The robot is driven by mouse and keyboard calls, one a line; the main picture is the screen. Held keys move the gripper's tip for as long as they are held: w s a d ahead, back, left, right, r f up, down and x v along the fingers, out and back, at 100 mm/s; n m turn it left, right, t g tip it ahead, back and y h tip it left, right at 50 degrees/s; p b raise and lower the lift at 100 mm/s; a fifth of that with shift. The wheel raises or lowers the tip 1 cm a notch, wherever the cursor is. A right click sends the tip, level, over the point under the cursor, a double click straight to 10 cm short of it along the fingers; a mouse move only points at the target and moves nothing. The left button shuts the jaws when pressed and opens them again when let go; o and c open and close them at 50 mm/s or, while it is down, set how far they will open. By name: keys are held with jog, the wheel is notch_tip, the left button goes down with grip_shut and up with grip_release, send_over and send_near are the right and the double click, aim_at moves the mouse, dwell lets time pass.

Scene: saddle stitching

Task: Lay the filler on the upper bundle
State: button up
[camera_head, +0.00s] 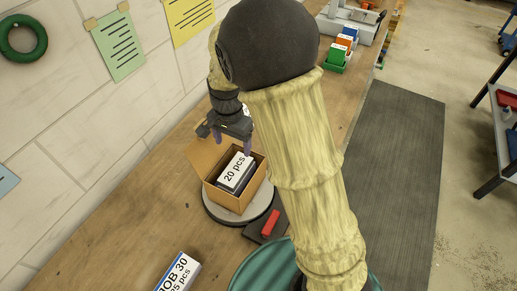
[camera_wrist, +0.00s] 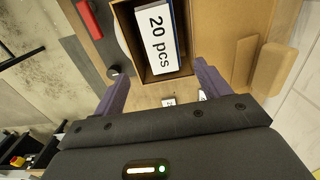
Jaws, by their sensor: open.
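An open cardboard box (camera_head: 232,201) stands on a round grey turntable (camera_head: 212,218). Inside it lies the upper bundle (camera_head: 235,172), with a white label reading "20 pcs" and dark sides. The same bundle (camera_wrist: 157,40) shows in the wrist view, between and beyond my fingers. My gripper (camera_head: 232,143) is open and empty, at the far edge of the box; its purple fingers (camera_wrist: 161,74) are spread apart. I cannot identify a separate filler in either view. Anything beneath the bundle is hidden.
A raised box flap (camera_head: 206,158) is at the left. A dark pad with a red block (camera_head: 270,222) lies right of the turntable. A white "JOB 30" pack (camera_head: 178,273) lies nearer. Green, orange and blue trays (camera_head: 335,58) stand farther along the bench. Bench left of the box is clear.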

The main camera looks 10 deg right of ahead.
jog(key=s+d+r+n+t, duration=0.2)
jog(key=s+d+n, duration=0.5)
jog(key=s+d, duration=0.5)
jog(key=shift+s+d+r+n+t, duration=0.25)
jog(key=shift+d+r, duration=0.25)
jog(key=shift+d, duration=0.25)
jog(key=shift+c, duration=0.3)
